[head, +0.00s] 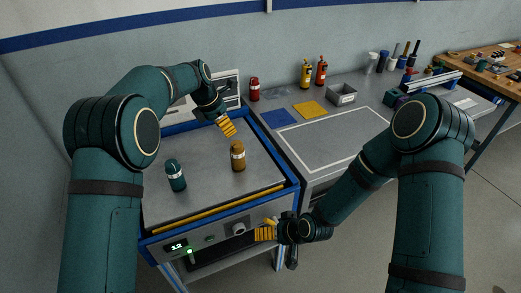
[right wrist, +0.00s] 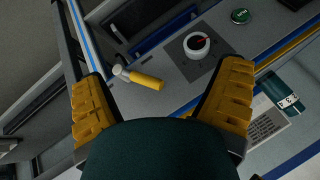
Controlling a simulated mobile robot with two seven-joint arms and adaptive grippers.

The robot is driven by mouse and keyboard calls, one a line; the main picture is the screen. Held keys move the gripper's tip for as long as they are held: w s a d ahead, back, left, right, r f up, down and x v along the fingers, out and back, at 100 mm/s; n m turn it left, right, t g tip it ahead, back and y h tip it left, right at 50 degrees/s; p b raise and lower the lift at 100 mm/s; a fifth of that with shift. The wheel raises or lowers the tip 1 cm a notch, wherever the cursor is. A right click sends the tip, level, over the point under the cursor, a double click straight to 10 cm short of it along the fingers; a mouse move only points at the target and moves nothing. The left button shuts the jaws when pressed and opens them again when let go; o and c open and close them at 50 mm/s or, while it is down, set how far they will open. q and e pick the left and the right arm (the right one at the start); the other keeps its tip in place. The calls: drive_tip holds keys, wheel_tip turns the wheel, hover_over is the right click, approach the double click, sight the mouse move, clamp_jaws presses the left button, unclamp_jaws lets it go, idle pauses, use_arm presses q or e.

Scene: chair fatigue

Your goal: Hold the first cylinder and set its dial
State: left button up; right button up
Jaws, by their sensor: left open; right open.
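A teal cylinder (head: 176,175) and an ochre cylinder (head: 238,156) stand upright, apart, on the grey top of the blue-framed machine. A red cylinder (head: 255,89) stands at the back. I cannot tell which is the first cylinder. My left gripper (head: 227,125) is open and empty, above and behind the ochre cylinder. My right gripper (head: 265,233) is open in front of the panel, apart from the dial.
A yellow-handled lever (right wrist: 145,80) sticks out of the panel beside the dial. A lit display (head: 176,246) and a green button (right wrist: 240,16) are on the panel. The right-hand bench holds yellow and blue mats (head: 311,109), a grey bin (head: 342,94) and bottles (head: 306,73).

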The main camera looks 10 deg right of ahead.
drive_tip(key=w+r+n+t, duration=0.1)
drive_tip(key=w, duration=0.3)
drive_tip(key=w+r+n+t+y, duration=0.1)
drive_tip(key=w+r, duration=0.1)
drive_tip(key=w, duration=0.1)
drive_tip(key=w+r+t+y, duration=0.1)
drive_tip(key=w+r, duration=0.1)
drive_tip(key=w, duration=0.2)
drive_tip(key=shift+w+d+r+n, duration=0.25)
drive_tip(key=shift+w+n, duration=0.05)
drive_tip(key=shift+n, duration=0.1)
drive_tip(key=n+y, duration=0.4)
drive_tip(key=n, duration=0.4)
approach(234, 154)
drive_tip(key=w+d+f, duration=0.1)
drive_tip(key=d+f, duration=0.1)
drive_tip(key=x, duration=1.3)
drive_tip(key=shift+w+f, duration=0.1)
drive_tip(key=shift+w, duration=0.3)
drive_tip(key=c, duration=1.5)
